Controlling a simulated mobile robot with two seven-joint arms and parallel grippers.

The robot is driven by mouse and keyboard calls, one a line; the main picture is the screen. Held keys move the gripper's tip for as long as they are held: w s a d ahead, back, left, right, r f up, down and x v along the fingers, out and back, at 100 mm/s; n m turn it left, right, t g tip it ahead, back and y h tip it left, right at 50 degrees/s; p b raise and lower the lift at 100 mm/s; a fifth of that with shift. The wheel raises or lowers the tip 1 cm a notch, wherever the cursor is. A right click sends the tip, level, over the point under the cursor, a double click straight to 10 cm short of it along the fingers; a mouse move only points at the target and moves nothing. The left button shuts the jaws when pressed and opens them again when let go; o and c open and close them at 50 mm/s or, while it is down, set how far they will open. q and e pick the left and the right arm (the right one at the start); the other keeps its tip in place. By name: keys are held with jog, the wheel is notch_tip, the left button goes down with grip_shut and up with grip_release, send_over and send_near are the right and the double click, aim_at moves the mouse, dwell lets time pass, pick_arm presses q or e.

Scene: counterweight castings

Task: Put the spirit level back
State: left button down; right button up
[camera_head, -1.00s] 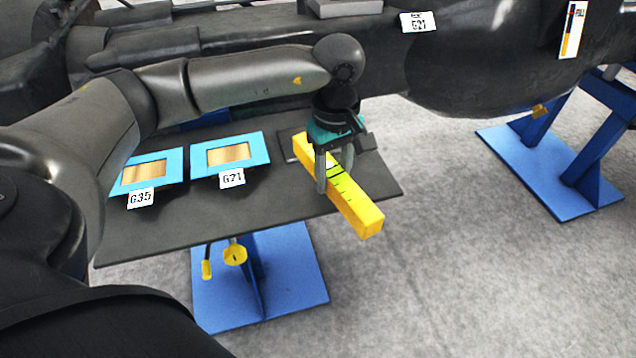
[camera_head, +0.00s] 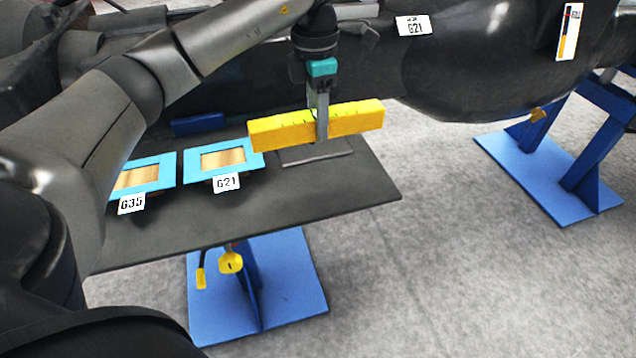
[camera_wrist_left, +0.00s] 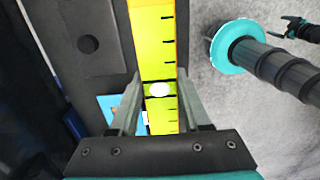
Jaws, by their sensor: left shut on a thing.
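The spirit level is a long yellow bar (camera_head: 282,128) with black marks along it. My left gripper (camera_head: 321,128) is shut on it near its middle and holds it raised over the right part of the dark table, lying roughly crosswise in the head view. In the left wrist view the level (camera_wrist_left: 157,50) runs between the two fingers, with a pale vial at its middle. A flat grey plate (camera_head: 318,152) lies on the table below the level, partly hidden by it. My right gripper is not seen for certain in the head view; a dark gripper-like shape (camera_wrist_left: 296,28) shows in the left wrist view.
A large dark casting tagged G21 (camera_head: 413,26) stands behind. A blue stand (camera_head: 545,150) is at right. The table's front right is clear.

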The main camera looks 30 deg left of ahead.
pick_arm(q)
jog(key=b, duration=0.1)
send_over(318, 191)
notch_tip(318, 191, down, 11)
jog(key=shift+r, duration=0.1)
jog(key=shift+f+b, duration=0.5)
jog(key=shift+f, duration=1.55)
jog(key=shift+f, duration=0.15)
jog(key=c, duration=0.7)
grip_release()
jog(key=o, duration=0.3)
jog(key=shift+o, duration=0.2)
